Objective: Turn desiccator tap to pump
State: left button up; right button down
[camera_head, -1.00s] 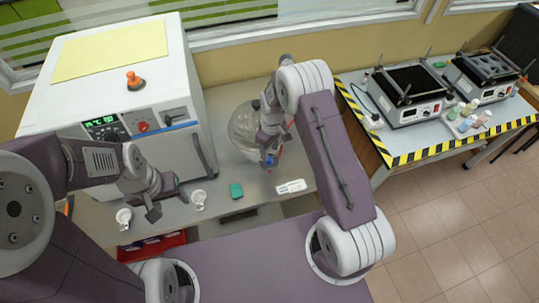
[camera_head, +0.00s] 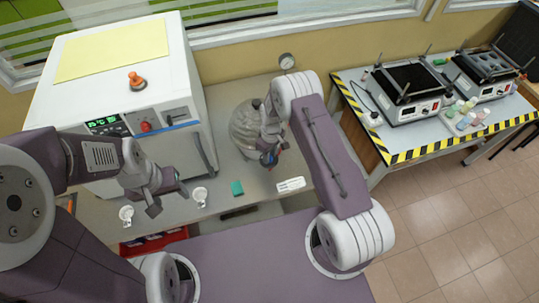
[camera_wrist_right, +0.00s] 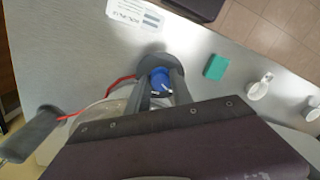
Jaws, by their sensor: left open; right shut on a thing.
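The desiccator (camera_head: 243,128) is a clear rounded glass vessel on the bench, partly hidden behind my right arm. Its tap (camera_wrist_right: 161,79) is a blue knob with a white mark, seen in the right wrist view between the fingers. My right gripper (camera_wrist_right: 160,92) is shut on this blue tap; in the head view the gripper (camera_head: 269,158) is at the vessel's front right. My left gripper (camera_head: 168,196) is open and empty, in front of the white oven and above the bench.
A white oven (camera_head: 165,158) stands at the left. White cups (camera_head: 200,196), a green block (camera_head: 237,188) and a printed label card (camera_head: 291,185) lie along the bench's front. A gauge (camera_head: 286,61) shows behind my right arm. A red tube (camera_wrist_right: 95,100) runs beside the tap.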

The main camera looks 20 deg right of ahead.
jog(key=shift+f+m+b, duration=0.15)
jog(key=shift+m+b, duration=0.6)
jog(key=shift+m, duration=0.15)
jog(key=m+b, duration=0.1)
jog(key=m, duration=0.1)
jog(key=shift+m+b, duration=0.3)
jog(key=shift+m, duration=0.1)
jog(key=m+b, duration=0.2)
jog(key=m, duration=0.3)
jog(key=shift+t, duration=0.3)
jog(key=m, duration=0.4)
jog(key=shift+a+b, duration=0.1)
jog(key=shift+b, duration=0.3)
jog(key=m, duration=0.3)
jog(key=shift+m+b, duration=0.3)
jog(key=m, duration=0.3)
jog(key=m+b, duration=0.1)
jog(key=m, duration=0.2)
jog(key=shift+a+r, duration=0.1)
jog(key=shift+r, duration=0.1)
jog(key=shift+m, duration=0.4)
